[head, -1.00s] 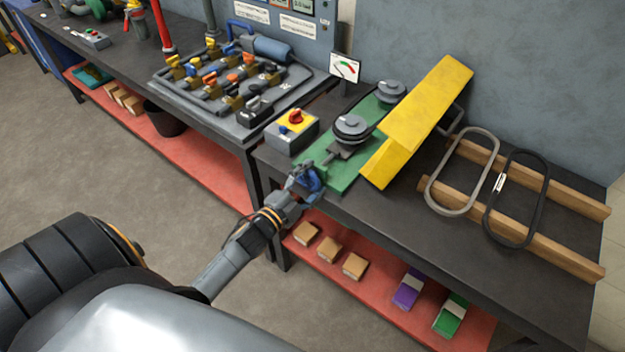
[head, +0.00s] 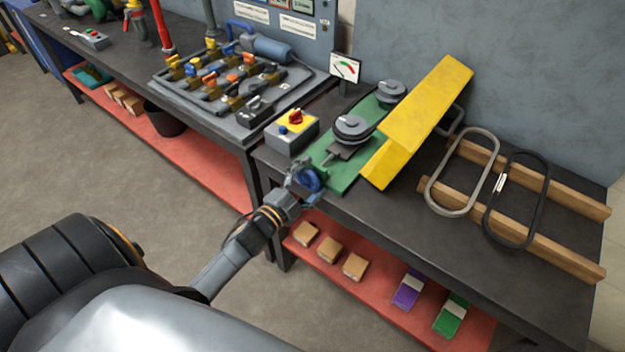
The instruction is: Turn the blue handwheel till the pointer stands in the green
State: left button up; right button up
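The blue handwheel (head: 311,177) is at the front end of a green base plate (head: 345,180) on the dark workbench. My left gripper (head: 301,184) is right at the handwheel and overlaps its near left side. The fingers are too small and too covered to tell whether they are open or shut on the rim. A white gauge card (head: 345,67) with a red and green arc stands behind the plate. Its pointer is too small to read surely. My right gripper is not in view.
Two grey pulleys (head: 351,128) sit on the plate beside a tilted yellow guard (head: 418,120). A grey switch box (head: 291,133) with a red knob stands to the left. Two belt loops (head: 462,172) lie across wooden bars at the right. The bench front is clear.

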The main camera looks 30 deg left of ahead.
pick_arm(q)
jog(key=shift+s+a+f, duration=0.25)
jog(key=shift+a+f, duration=0.15)
jog(key=shift+f, duration=0.3)
jog(key=shift+w+d+r, duration=0.1)
jog(key=shift+d+r, duration=0.1)
jog(key=shift+r, duration=0.1)
jog(key=shift+s+f, duration=0.15)
jog(key=shift+s, duration=0.2)
jog(key=shift+s+p, duration=0.45)
jog(key=s, duration=0.2)
jog(key=s+a, duration=0.1)
jog(key=shift+s+r, duration=0.15)
jog(key=shift+r, duration=0.15)
jog(key=shift+s+d+r+p, duration=0.1)
jog(key=shift+s+p, duration=0.25)
jog(key=shift+s, duration=0.15)
jog(key=p, duration=0.1)
send_near(306, 179)
jog(key=shift+s+d+r+p, duration=0.1)
jog(key=shift+s+p, duration=0.1)
jog(key=shift+s, duration=1.1)
jog(key=shift+s+d+r+p, duration=0.1)
jog(key=shift+s+p, duration=0.1)
jog(key=shift+s, duration=1.05)
